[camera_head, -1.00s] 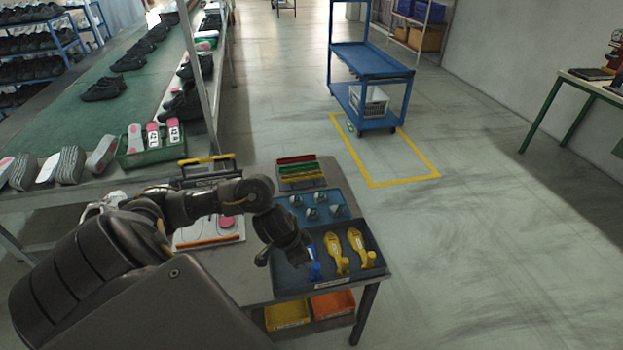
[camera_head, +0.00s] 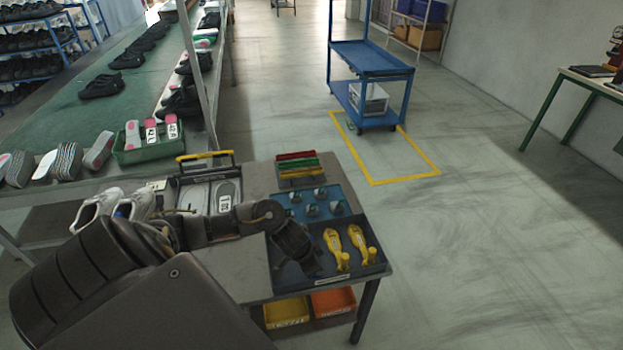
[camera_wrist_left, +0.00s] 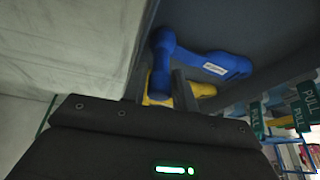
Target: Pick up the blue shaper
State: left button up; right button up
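The blue shaper (camera_wrist_left: 208,63) lies in the dark tray (camera_head: 372,271) on the table. The wrist view shows its rounded knob, long body and a white label. In the head view my left gripper (camera_head: 312,268) hides it. In the wrist view the left gripper (camera_wrist_left: 160,88) has its two fingers apart, one on each side of the blue knob end. I see a gap beside the knob and no clear contact. Two yellow shapers (camera_head: 334,246) lie right of the gripper in the same tray; yellow also shows behind the fingers in the wrist view (camera_wrist_left: 203,90). My right gripper is not in view.
A blue tray (camera_head: 352,196) with several small knobbed parts sits behind the dark tray. Red, green and yellow strips (camera_head: 297,166) lie farther back. White shoes (camera_head: 134,204) and a tray with insoles (camera_head: 226,190) are at the left. Yellow (camera_head: 287,312) and orange bins (camera_head: 333,302) hang below.

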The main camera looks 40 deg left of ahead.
pick_arm(q)
grip_shut()
jog(key=shift+r, duration=0.15)
jog(key=shift+r, duration=0.25)
jog(key=v, duration=0.1)
jog(key=p+v, duration=0.1)
jog(key=v, duration=0.1)
jog(key=shift+w+r, duration=0.2)
jog(key=shift+w, duration=0.1)
jog(key=s+a+r+b, duration=0.1)
jog(key=s+a+r, duration=0.4)
jog(key=s+r, duration=0.4)
jog(key=shift+s+a+b, duration=0.35)
jog(key=shift+s+a, duration=0.05)
jog(key=shift+s, duration=1.1)
